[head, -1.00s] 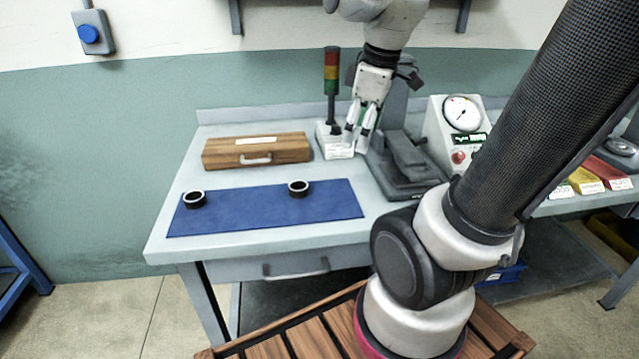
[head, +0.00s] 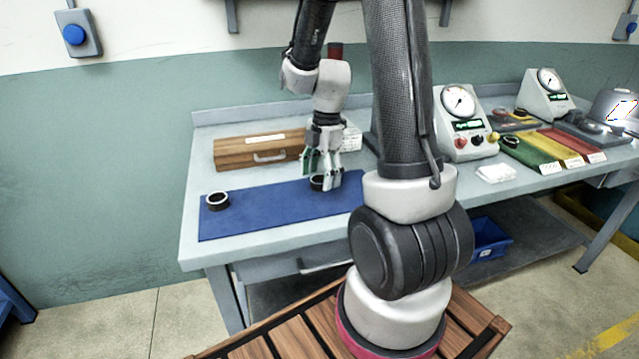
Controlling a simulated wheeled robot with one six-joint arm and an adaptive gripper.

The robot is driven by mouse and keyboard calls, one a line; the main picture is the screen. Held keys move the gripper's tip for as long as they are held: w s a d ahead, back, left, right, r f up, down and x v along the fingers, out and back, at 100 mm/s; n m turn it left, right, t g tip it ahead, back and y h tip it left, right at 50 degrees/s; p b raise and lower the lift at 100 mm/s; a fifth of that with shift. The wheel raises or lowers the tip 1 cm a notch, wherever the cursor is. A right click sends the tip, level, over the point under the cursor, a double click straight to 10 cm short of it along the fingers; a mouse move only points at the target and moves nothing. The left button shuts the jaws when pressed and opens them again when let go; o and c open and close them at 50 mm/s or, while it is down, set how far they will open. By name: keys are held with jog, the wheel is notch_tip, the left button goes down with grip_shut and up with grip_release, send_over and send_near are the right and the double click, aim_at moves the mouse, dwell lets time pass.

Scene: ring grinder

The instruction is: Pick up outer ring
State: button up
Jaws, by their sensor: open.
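Two dark rings with bright rims lie on the blue mat (head: 260,220). One ring (head: 217,201) is at the mat's left end, clear of my gripper. The other ring (head: 316,184) is toward the right, partly hidden by my gripper's fingers. My gripper (head: 322,183) points down over this right ring with its fingers open and the tips low, close to it. I cannot tell whether the fingers touch the ring. I cannot tell from this view which of the two is the outer ring.
A wooden box (head: 258,150) with a handle stands behind the mat. A gauge unit (head: 462,122) stands to the right, with coloured trays (head: 535,150) beyond it. A small white item (head: 495,173) lies near the front edge. The mat's middle is clear.

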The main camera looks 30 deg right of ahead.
jog(key=shift+f, duration=0.5)
jog(key=shift+c, duration=0.3)
jog(key=c, duration=1.1)
